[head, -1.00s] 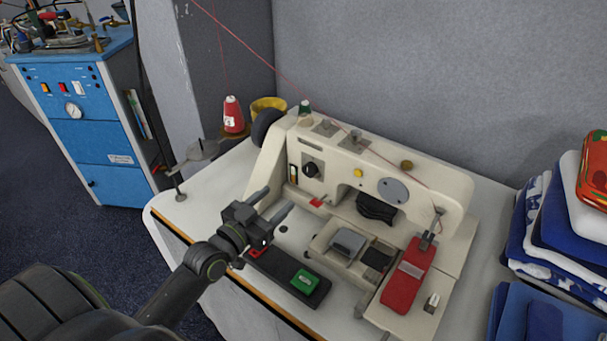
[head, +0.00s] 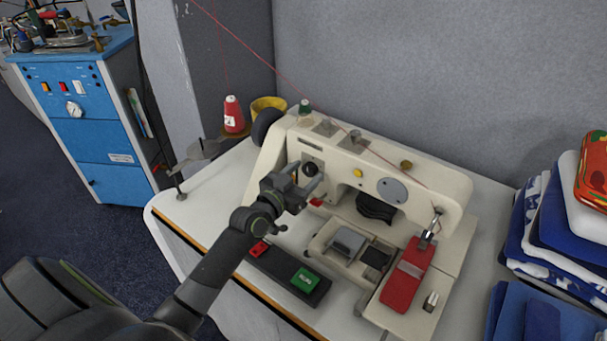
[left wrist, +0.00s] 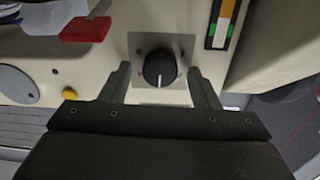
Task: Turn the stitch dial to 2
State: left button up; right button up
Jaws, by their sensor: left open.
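The stitch dial is a round black knob (head: 311,169) on a pale plate on the front of the cream sewing machine (head: 345,160). In the left wrist view the dial (left wrist: 159,68) shows a white pointer line toward the bottom of the picture; no numbers are readable. My left gripper (head: 307,182) is open in front of the dial. In the left wrist view its two fingers (left wrist: 160,85) stand on either side of the knob with gaps, not gripping it. My right gripper is not in view.
A red lever (left wrist: 86,29) and a yellow button (left wrist: 70,94) sit near the dial. A black switch box with a green button (head: 305,280) lies in front of the machine. Folded blue cloths (head: 540,225) are stacked at right. A red thread cone (head: 233,114) stands behind.

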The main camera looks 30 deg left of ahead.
pick_arm(q)
jog(key=shift+c, duration=0.4)
jog(key=c, duration=0.9)
jog(key=shift+n, duration=0.3)
jog(key=n, duration=0.5)
jog(key=shift+a+p, duration=0.1)
jog(key=shift+p, duration=0.3)
jog(key=n, duration=0.6)
jog(key=shift+f+p, duration=0.1)
jog(key=shift+p, duration=0.3)
jog(key=shift+n, duration=0.3)
jog(key=o, duration=1)
